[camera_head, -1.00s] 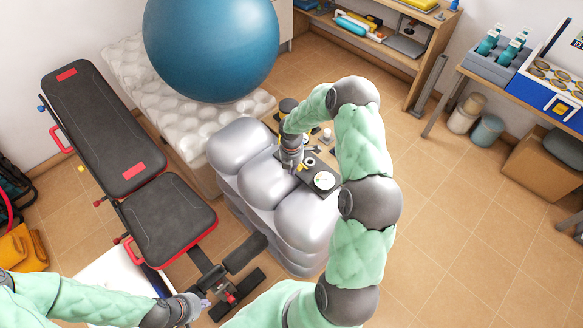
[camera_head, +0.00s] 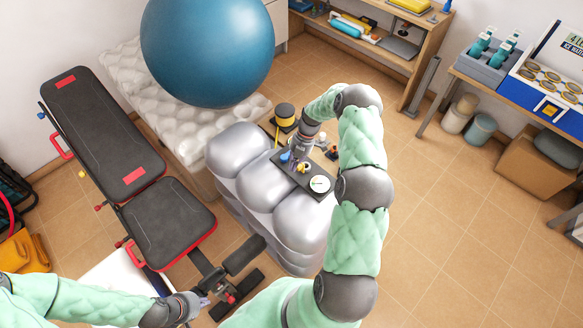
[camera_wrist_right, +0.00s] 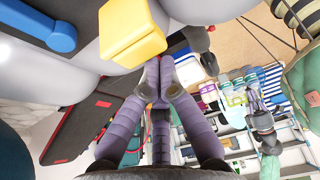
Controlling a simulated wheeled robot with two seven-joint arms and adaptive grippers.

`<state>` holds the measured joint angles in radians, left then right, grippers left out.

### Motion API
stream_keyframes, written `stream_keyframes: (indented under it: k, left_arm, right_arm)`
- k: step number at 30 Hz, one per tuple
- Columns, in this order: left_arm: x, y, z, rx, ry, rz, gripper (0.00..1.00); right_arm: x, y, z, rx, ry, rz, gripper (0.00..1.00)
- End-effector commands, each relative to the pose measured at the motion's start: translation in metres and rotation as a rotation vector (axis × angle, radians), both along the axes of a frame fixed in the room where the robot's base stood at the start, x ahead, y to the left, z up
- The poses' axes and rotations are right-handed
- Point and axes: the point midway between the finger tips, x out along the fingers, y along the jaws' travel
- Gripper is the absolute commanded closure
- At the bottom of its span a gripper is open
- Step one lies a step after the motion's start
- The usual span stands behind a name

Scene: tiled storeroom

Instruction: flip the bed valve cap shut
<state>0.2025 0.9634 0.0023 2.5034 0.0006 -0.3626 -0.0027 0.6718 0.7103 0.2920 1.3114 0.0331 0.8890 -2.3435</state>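The silver inflatable bed (camera_head: 232,150) carries a dark panel (camera_head: 290,173) with small fittings. On it are a blue piece (camera_head: 284,157), a yellow piece (camera_head: 304,168) and a round white dial (camera_head: 320,184). I cannot tell which fitting is the valve cap. In the right wrist view a blue bar-shaped piece (camera_wrist_right: 45,27) is at upper left and a yellow block (camera_wrist_right: 131,33) is just beyond my fingertips. My right gripper (camera_wrist_right: 159,65) has its fingertips together, nothing visible between them; contact with the yellow block is unclear. My left gripper (camera_head: 200,303) is low left, away from the panel, its fingers unclear.
A large blue ball (camera_head: 207,50) sits on a white bumpy mattress (camera_head: 150,108) behind the bed. A black weight bench (camera_head: 100,125) is at left. Shelves and a table are at right, with clear floor (camera_head: 450,215) between.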

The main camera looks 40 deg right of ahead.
Motion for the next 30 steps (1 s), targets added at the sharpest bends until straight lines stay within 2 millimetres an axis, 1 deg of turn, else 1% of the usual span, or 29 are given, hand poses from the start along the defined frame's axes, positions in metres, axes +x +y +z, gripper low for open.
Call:
stream_keyframes:
  k: [1, 6, 18, 30]
  left_arm:
    - [0.0, 0.0, -0.009, 0.0, 0.0, 0.0, 1.0]
    - [0.0, 0.0, -0.029, 0.0, 0.001, 0.0, 1.0]
    - [0.0, 0.0, -0.066, 0.0, 0.0, 0.0, 1.0]
    - [0.0, 0.0, -0.096, 0.0, 0.0, 0.0, 1.0]
  right_arm:
    - [0.001, -0.005, -0.004, 0.042, 0.003, -0.003, 1.0]
    - [0.001, -0.015, -0.001, 0.184, 0.014, 0.0, 1.0]
    - [0.004, -0.047, 0.004, 0.175, 0.015, 0.0, 1.0]
    - [0.007, -0.079, -0.006, 0.174, 0.016, 0.0, 1.0]
